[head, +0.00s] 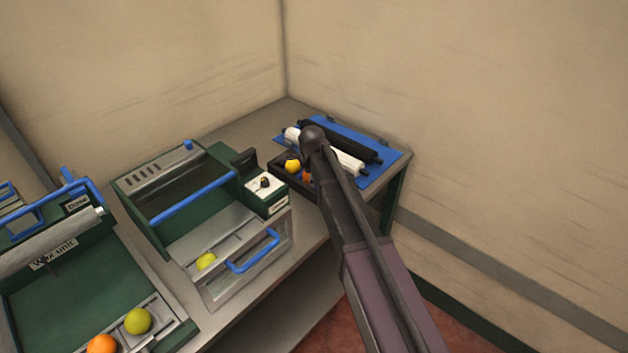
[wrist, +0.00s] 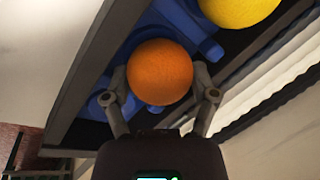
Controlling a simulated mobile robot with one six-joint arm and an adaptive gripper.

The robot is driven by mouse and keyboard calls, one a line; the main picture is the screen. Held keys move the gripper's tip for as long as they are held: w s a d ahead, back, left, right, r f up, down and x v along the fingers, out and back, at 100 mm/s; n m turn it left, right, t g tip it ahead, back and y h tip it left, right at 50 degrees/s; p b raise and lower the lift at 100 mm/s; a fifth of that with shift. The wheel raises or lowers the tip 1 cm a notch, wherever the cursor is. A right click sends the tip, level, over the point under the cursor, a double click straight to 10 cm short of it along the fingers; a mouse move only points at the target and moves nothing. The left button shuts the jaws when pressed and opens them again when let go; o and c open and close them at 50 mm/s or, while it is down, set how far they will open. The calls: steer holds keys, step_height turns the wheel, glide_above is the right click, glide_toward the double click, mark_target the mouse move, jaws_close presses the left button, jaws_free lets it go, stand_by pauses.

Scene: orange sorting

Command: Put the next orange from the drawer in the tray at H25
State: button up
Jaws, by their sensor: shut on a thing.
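My gripper (wrist: 161,88) is shut on an orange (wrist: 160,70), with one finger on each side of it. The orange is at or just inside a dark tray (wrist: 82,85) with blue cups; I cannot tell whether it touches a cup. A yellow fruit (wrist: 238,6) lies in the tray beside it. In the head view the dark tray (head: 277,170) stands at the back right with the yellow fruit (head: 292,166) in it; the orange (head: 307,176) shows partly beside my arm. The drawer (head: 228,281) with a blue handle holds a yellow-green fruit (head: 206,261). No H25 label is readable.
A blue mat (head: 390,165) with white and black rollers lies right behind the tray. A green machine (head: 150,180) with a blue bar stands to the left. Another green unit (head: 65,290) at far left holds an orange and a green fruit. Walls close the corner behind.

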steer(key=shift+f, duration=0.3)
steer(key=o, duration=1)
steer(key=shift+r, duration=0.1)
steer(key=shift+o, duration=0.2)
steer(key=shift+r, duration=0.1)
steer(key=p+v, duration=1.1)
steer(key=v, duration=0.1)
steer(key=shift+p, duration=0.3)
stand_by(0.5)
